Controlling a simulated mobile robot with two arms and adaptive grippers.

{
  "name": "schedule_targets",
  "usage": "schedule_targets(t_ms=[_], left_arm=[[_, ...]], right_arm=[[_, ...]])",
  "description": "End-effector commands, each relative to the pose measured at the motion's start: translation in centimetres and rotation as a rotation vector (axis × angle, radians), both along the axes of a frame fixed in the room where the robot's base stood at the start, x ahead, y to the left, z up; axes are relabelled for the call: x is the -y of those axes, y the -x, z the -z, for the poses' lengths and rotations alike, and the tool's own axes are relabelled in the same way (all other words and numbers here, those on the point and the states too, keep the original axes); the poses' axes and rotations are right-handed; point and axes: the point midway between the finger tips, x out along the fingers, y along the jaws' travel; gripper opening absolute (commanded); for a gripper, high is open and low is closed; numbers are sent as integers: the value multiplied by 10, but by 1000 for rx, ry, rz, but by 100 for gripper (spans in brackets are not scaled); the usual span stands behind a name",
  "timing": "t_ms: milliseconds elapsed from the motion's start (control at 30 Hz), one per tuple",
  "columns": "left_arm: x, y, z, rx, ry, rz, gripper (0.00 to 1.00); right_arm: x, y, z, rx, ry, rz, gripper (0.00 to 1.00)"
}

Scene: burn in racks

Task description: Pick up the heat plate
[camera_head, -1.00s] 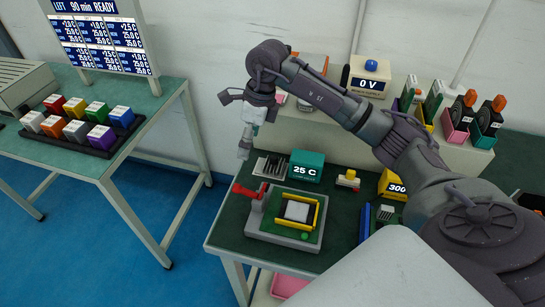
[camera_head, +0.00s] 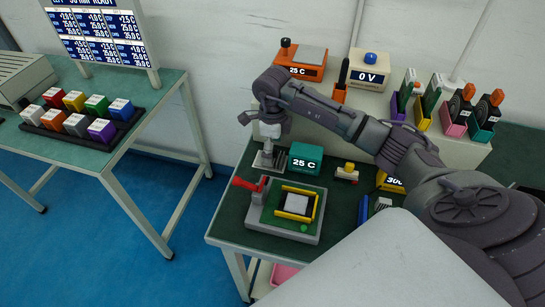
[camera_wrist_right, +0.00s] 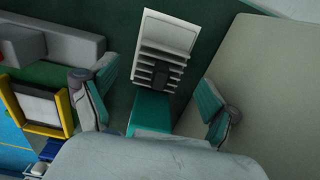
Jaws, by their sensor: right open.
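A grey finned plate (camera_head: 279,158) lies on the green bench top, against the left side of a teal block (camera_head: 305,162) marked 25 C. In the right wrist view the finned plate (camera_wrist_right: 165,45) shows white with a dark piece at its middle, and the teal block (camera_wrist_right: 152,112) adjoins it. My right gripper (camera_head: 267,150) points down over the finned plate. In the right wrist view its two fingers (camera_wrist_right: 155,98) are spread wide with nothing held, the teal block and plate showing between them. An orange unit (camera_head: 302,72) marked 25 C has a flat grey top. I cannot tell which is called the heat plate.
A grey fixture (camera_head: 257,218) with a red handle and yellow frame stands in front. A small stamp-like yellow piece (camera_head: 348,172) sits right of the teal block. Behind is a raised shelf (camera_head: 330,112) with several devices. Coloured blocks fill a tray on the left table.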

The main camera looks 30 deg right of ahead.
Motion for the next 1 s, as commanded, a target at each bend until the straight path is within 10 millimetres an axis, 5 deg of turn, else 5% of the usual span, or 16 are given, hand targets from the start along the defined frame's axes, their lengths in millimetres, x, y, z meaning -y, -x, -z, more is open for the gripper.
schedule_targets(t_ms=[200,433,867,1000], left_arm=[[0,0,-4,0,-1,1,40],[0,0,-3,1,-1,1,40],[0,-1,-3,2,-1,1,40],[0,-1,-3,2,-1,1,40]], right_arm=[[0,0,24,1,-1,0,88],[0,0,26,1,0,0,88],[0,0,26,1,0,0,18],[0,-1,25,2,-1,0,17]])
